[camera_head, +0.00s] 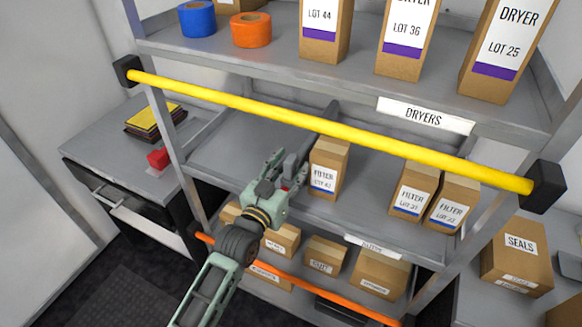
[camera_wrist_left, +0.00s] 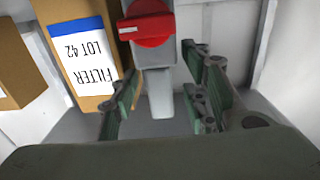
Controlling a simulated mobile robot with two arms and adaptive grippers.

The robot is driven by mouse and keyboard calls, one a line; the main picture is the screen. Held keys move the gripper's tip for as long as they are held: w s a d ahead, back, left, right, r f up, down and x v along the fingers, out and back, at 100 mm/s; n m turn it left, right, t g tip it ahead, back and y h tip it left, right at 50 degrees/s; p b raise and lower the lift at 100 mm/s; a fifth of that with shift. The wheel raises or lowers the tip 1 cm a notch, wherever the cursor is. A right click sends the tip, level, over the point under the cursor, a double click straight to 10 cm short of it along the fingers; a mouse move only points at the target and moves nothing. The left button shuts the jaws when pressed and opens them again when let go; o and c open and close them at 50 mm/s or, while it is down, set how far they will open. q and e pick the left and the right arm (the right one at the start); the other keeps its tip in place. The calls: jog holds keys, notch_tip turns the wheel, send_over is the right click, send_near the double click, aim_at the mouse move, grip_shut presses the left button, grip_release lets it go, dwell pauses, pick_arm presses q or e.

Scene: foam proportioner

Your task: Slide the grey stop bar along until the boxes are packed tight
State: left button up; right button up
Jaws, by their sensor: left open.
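The grey stop bar (camera_head: 318,124) stands on the middle shelf, left of the filter boxes. In the left wrist view the stop bar (camera_wrist_left: 161,92) has a red knob (camera_wrist_left: 147,24) at its front. A brown filter box, LOT 42 (camera_head: 328,167), stands close to its right side; whether they touch is unclear. Two more filter boxes (camera_head: 413,189) (camera_head: 453,202) stand close together further right, with a wide gap between them and LOT 42. My left gripper (camera_head: 283,172) is open at the bar's front, its fingers apart on either side of the bar in the wrist view (camera_wrist_left: 165,100).
A yellow rail (camera_head: 330,128) crosses in front of the shelves, above my left gripper. An orange rail (camera_head: 300,278) crosses lower down. Dryer boxes (camera_head: 403,60) stand on the top shelf and small cartons (camera_head: 325,255) on the lower one. The middle shelf (camera_head: 225,160) is bare at left.

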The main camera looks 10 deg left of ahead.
pick_arm(q)
jog(key=v, duration=1.1)
jog(key=shift+s, duration=0.4)
jog(key=shift+c, duration=0.5)
jog(key=x, duration=0.3)
jog(key=b+x, duration=0.1)
jog(key=x, duration=0.2)
jog(key=b+x, duration=0.1)
jog(key=x, duration=0.2)
jog(key=shift+w+r, duration=0.2)
jog(key=shift+r, duration=0.05)
grip_shut()
